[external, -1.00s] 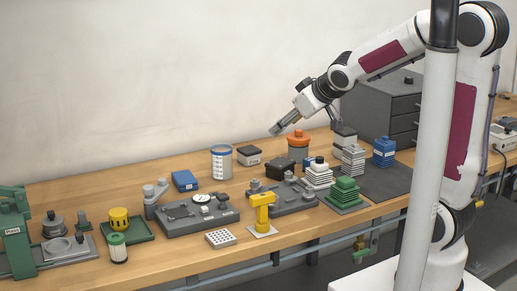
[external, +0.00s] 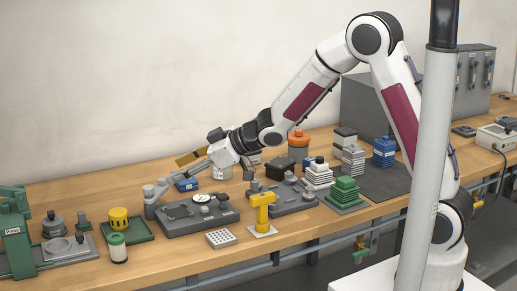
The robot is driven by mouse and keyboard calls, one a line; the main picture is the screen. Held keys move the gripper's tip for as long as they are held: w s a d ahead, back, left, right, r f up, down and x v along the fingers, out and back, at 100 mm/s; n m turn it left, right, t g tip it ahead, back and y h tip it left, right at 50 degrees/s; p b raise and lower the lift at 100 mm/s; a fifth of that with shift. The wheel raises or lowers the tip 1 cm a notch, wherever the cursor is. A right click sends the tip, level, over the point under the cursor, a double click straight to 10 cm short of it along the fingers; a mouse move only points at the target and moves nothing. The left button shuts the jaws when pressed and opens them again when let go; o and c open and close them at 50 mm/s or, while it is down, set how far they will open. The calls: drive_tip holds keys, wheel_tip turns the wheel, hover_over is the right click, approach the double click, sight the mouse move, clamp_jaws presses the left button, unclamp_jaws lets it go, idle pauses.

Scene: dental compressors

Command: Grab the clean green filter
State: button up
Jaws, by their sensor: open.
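The clean green filter appears to be the small white pleated cylinder with a green top (external: 118,248), standing upright on the wooden bench at the front left. It stands just in front of the green tray (external: 141,232). My gripper (external: 173,171) is open, with its fingers spread and nothing seen between them. It hangs above the back of the bench, up and to the right of the green filter and well apart from it. Its lower finger overlaps the grey fitting behind the gauge unit in the picture.
A yellow filter (external: 119,218) stands in the green tray. A green press (external: 16,235) and a grey plate with round parts (external: 68,248) are at the left. The grey gauge unit (external: 198,213) and yellow stand (external: 262,212) lie to the right. Bare bench lies right of the green filter.

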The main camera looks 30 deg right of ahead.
drive_tip(key=s+a+f+n+g+y, duration=0.2)
drive_tip(key=s+a+f, duration=0.1)
drive_tip(key=a+f, duration=0.3)
drive_tip(key=n+g+y, duration=0.2)
drive_tip(key=g, duration=0.1)
approach(122, 236)
drive_tip(key=x, duration=0.4)
drive_tip(key=shift+w+f, duration=0.35)
drive_tip(key=shift+f, duration=0.05)
drive_tip(key=shift+x, duration=1.2)
drive_tip(key=shift+a, duration=0.1)
drive_tip(key=shift+s+x, duration=0.15)
drive_tip(key=shift+x, duration=0.65)
drive_tip(key=shift+s+x, duration=0.2)
drive_tip(key=shift+x, duration=1.6)
